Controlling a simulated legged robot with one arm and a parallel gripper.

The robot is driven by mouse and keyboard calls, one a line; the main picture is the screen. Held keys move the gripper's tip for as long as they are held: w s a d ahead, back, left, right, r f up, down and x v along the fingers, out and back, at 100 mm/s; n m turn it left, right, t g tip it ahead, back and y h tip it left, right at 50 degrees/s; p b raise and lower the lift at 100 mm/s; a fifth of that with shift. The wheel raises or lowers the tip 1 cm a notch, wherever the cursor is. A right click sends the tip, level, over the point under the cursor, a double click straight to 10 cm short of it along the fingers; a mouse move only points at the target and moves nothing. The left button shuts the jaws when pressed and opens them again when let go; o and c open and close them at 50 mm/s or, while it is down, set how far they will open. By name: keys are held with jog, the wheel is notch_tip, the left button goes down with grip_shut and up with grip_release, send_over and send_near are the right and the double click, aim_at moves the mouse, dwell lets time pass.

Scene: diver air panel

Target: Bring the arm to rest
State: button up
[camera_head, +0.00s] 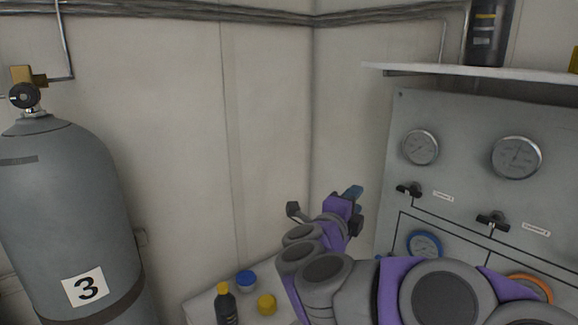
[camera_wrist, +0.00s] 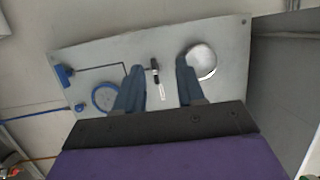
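My arm, grey and purple, reaches from the bottom right of the head view toward the room's corner. My gripper (camera_head: 356,199) is raised in front of the wall, just left of the grey air panel (camera_head: 460,120). In the wrist view my gripper (camera_wrist: 159,64) has its two blue-grey fingers apart with nothing held between them. The panel (camera_wrist: 110,52) fills the view beyond the fingers, tilted. A black valve handle (camera_wrist: 154,66) shows in the gap, on the panel behind the fingers. My arm hides the lower part of the panel in the head view.
A grey cylinder (camera_head: 60,200) marked 3 stands at left. A low white surface (camera_head: 200,302) holds a dark bottle (camera_head: 227,306), a blue cap (camera_head: 246,281) and a yellow cap (camera_head: 267,303) close to my arm. A shelf (camera_head: 480,72) juts out above the panel.

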jog(key=s+a+r+n+t+y, duration=0.2)
jog(key=a+n+t+y, duration=0.1)
jog(key=a+n+y, duration=0.95)
jog(key=s+a+f+n+g+y, duration=0.4)
jog(key=s+a+f+n+g, duration=0.2)
jog(key=s+f+n, duration=0.25)
jog(key=s+d+f+n+g+h, duration=0.1)
jog(key=s+d+f+n+g, duration=0.15)
jog(key=s+f, duration=0.4)
jog(key=s+d+f+n+g+h, duration=0.1)
jog(key=s+d+f+g, duration=0.3)
jog(key=s, duration=0.3)
jog(key=s+d+f+g+h, duration=0.1)
jog(key=s+d+g, duration=0.1)
jog(key=s, duration=0.3)
jog(key=s+d+f+g+h, duration=0.1)
jog(key=s+d+f+g, duration=0.1)
jog(key=s+d, duration=0.2)
jog(key=s+d+f+g+h, duration=0.2)
jog(key=s+d+g, duration=0.1)
jog(key=s, duration=0.5)
jog(key=shift+s+d+f, duration=0.15)
jog(key=shift+d+f, duration=0.1)
jog(key=shift+d, duration=0.1)
jog(key=shift+n, duration=0.25)
